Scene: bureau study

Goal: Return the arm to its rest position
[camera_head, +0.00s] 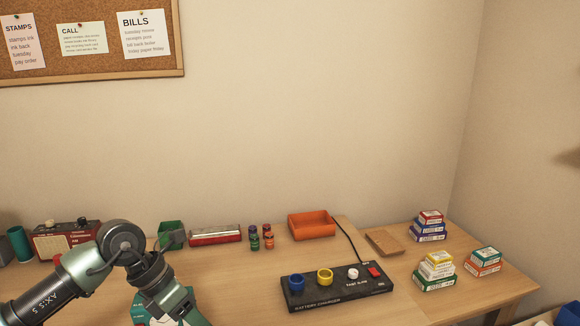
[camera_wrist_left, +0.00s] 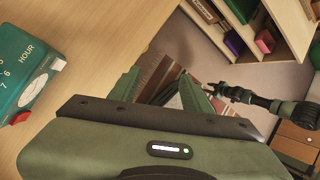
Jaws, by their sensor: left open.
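My left arm (camera_head: 45,296) comes in from the lower left in the head view. It bends at a round joint above the desk, and its forward part points down out of the bottom edge. The left gripper's fingers (camera_wrist_left: 163,88) show in the left wrist view, apart and with nothing held between them. They are over floor beyond the desk edge. A dark, jointed arm (camera_wrist_left: 262,101), which looks like my right one, shows behind them, too small and partly hidden to read its gripper.
A teal timer (camera_wrist_left: 22,72) stands on the desk near the left wrist. The desk (camera_head: 240,285) also holds a black switch box (camera_head: 335,293), an orange tray (camera_head: 312,226), a red radio (camera_head: 60,240) and stacked small boxes (camera_head: 436,270). Shelves (camera_wrist_left: 270,22) stand beyond.

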